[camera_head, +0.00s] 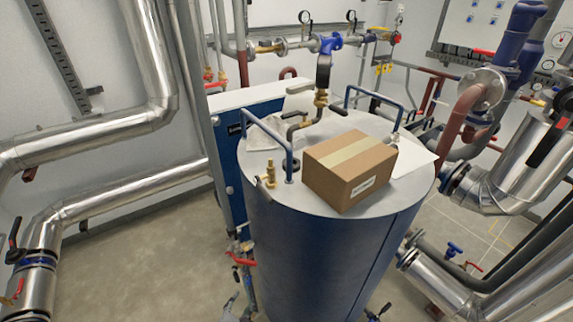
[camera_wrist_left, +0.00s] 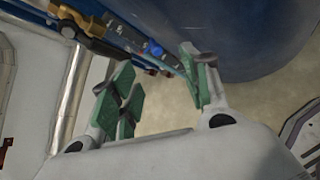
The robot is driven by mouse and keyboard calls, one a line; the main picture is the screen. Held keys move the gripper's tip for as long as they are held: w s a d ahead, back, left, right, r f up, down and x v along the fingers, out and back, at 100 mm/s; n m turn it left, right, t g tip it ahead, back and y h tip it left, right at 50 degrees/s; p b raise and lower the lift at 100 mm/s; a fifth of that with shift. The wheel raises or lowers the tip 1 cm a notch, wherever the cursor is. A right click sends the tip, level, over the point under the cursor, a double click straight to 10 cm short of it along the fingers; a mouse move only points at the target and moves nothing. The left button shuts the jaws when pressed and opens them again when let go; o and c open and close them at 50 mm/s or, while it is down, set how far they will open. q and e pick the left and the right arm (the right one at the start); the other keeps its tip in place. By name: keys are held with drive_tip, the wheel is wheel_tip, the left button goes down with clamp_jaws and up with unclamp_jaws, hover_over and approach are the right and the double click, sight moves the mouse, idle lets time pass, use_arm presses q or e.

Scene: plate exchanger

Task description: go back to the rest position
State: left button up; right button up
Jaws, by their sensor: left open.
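My left gripper (camera_wrist_left: 157,78) shows in the left wrist view with its green-padded fingers apart. Nothing is between them. The fingers are beside the curved blue wall of a tank (camera_wrist_left: 250,35), with bare floor behind them. I cannot tell from this view whether they touch the tank. In the head view the same large blue tank (camera_head: 310,255) stands upright in the middle. My right gripper is not clearly visible in either view.
A cardboard box (camera_head: 350,170) sits on the tank's grey top, between two blue handles. Thick silver pipes (camera_head: 110,195) run along the left, and more pipes (camera_head: 510,165) crowd the right. Valves with red levers (camera_head: 241,259) stand close to the tank's left side. Floor (camera_head: 150,265) is open at lower left.

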use_arm(q)
drive_tip(key=s+a+f+n+g+y, duration=0.1)
drive_tip(key=s+a+f+n+g, duration=0.1)
drive_tip(key=s+a+f+n, duration=0.7)
drive_tip(key=s+a+f+n+g, duration=0.25)
drive_tip(key=f+n, duration=0.35)
drive_tip(key=n, duration=0.8)
drive_tip(key=s+a+f+n+g+y, duration=0.1)
drive_tip(key=s+a+f+n+g, duration=0.1)
drive_tip(key=s+a+f+n, duration=0.65)
drive_tip(key=s+d+f+n+g, duration=0.3)
drive_tip(key=s+f+n, duration=0.1)
drive_tip(key=s+n, duration=0.5)
drive_tip(key=s+d+f, duration=0.1)
drive_tip(key=s+d, duration=0.5)
drive_tip(key=d, duration=0.1)
drive_tip(key=shift+s+d+f+n+g, duration=0.2)
drive_tip(key=shift+d+f+n+g, duration=0.1)
drive_tip(key=shift+n+g, duration=0.15)
